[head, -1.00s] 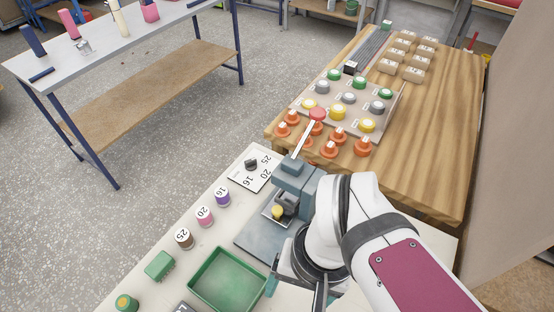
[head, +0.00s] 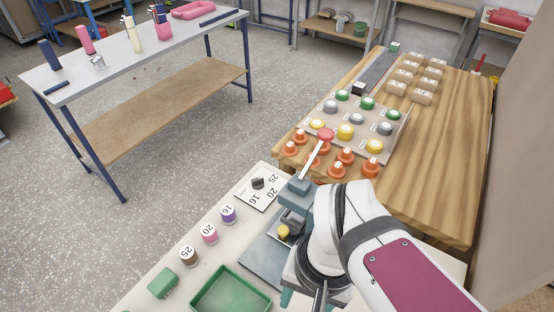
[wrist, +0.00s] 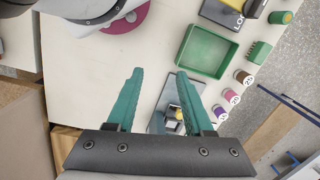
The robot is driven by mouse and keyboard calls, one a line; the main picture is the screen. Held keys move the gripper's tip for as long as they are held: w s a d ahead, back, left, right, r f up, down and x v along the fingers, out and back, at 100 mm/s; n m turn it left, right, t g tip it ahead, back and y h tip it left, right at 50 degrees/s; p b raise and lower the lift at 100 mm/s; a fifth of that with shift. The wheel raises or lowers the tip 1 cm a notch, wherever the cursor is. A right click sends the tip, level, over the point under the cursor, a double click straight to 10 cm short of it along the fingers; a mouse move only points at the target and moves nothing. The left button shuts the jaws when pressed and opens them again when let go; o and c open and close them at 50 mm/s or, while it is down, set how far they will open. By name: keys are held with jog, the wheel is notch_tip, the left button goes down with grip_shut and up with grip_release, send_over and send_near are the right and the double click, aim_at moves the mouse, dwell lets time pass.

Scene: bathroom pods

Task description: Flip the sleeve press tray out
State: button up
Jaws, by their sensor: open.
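The sleeve press is a blue-grey machine with a lever ending in a red knob (head: 326,134). Its body (head: 299,190) stands on a flat grey base plate (head: 262,258) on the white bench. A small dark tray part with a yellow piece (head: 283,232) sits low on the press. In the wrist view the press (wrist: 180,100) shows between and beyond my fingers, partly hidden by the right finger. My gripper (wrist: 162,85) is open and empty, with teal fingers above the bench. In the head view my arm hides part of the press and most of the gripper.
A green bin (head: 231,290), a green block (head: 163,283) and numbered cylinders (head: 209,233) stand left of the press. A numbered dial plate (head: 258,188) lies behind them. The wooden table (head: 440,150) behind holds a button panel, orange knobs and boxes. Bare white bench shows in the wrist view (wrist: 75,70).

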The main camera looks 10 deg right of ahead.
jog(key=w+d+f+m+h, duration=0.1)
jog(key=w, duration=0.3)
jog(key=w+f+m+h, duration=0.1)
jog(key=w, duration=0.4)
jog(key=w+d+f+m+t+h, duration=0.1)
jog(key=w, duration=0.4)
jog(key=shift+w+d+f+m, duration=0.1)
jog(key=shift+w+d+m, duration=0.15)
jog(key=shift+d+m, duration=0.05)
jog(key=c, duration=0.7)
jog(key=shift+m+t+h, duration=0.6)
jog(key=shift+m+h, duration=0.1)
jog(key=shift+m, duration=0.2)
jog(key=w+f, duration=0.1)
jog(key=w, duration=0.2)
jog(key=w+a+f, duration=0.1)
jog(key=w+f, duration=0.2)
jog(key=w, duration=0.2)
jog(key=shift+w+a+f, duration=0.15)
jog(key=shift+w+a, duration=0.15)
jog(key=shift+a, duration=0.1)
grip_shut()
send_near(292, 225)
jog(key=x, duration=0.5)
jog(key=shift+w+d+f, duration=0.1)
jog(key=shift+w+d, duration=0.05)
jog(key=s+a, duration=0.9)
